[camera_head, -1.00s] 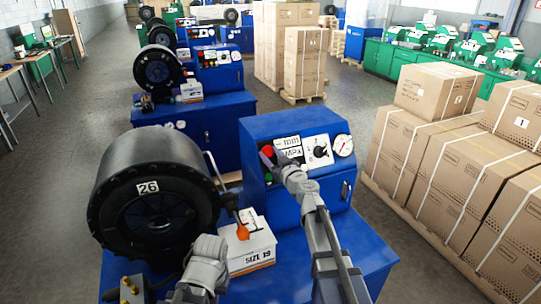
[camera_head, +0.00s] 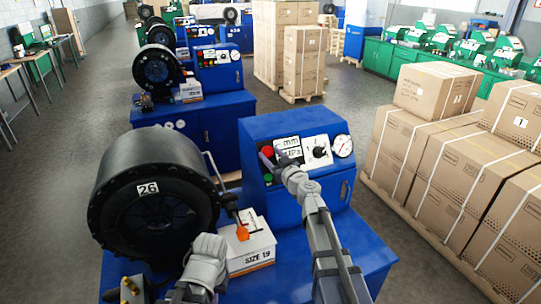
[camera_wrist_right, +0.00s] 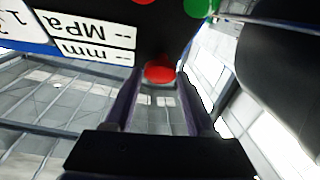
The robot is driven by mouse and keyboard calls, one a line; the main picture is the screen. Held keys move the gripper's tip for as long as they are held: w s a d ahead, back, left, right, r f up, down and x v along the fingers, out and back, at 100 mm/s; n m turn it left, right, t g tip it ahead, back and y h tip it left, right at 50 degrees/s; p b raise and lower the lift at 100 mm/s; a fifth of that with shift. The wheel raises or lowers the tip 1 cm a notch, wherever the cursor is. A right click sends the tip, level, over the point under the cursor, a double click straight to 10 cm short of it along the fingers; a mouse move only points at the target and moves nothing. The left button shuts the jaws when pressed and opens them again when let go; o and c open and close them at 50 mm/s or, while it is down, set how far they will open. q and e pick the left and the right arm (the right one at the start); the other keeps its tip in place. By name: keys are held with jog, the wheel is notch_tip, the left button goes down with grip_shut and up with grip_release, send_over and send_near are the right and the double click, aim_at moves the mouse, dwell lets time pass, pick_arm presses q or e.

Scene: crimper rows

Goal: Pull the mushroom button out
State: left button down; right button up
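The red mushroom button (camera_head: 266,151) is on the dark panel of the blue control box (camera_head: 262,128), above a green button (camera_head: 268,177). In the right wrist view the red button (camera_wrist_right: 159,73) sits between the tips of my right gripper's two fingers. A small gap shows on each side, so the right gripper (camera_head: 271,161) looks open; I cannot tell how far the tips reach past the button's head. My left arm's grey end (camera_head: 206,262) is low in the head view, and its fingers cannot be made out.
A black crimper drum (camera_head: 150,200) marked 26 stands at left. Cartons (camera_head: 435,88) stand at right.

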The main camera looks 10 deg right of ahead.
jog(key=o, duration=0.3)
jog(key=shift+s, duration=0.1)
jog(key=shift+o, duration=0.4)
jog(key=v, duration=0.7)
jog(key=shift+s, duration=0.3)
jog(key=shift+s+d, duration=0.1)
jog(key=shift+d, duration=0.1)
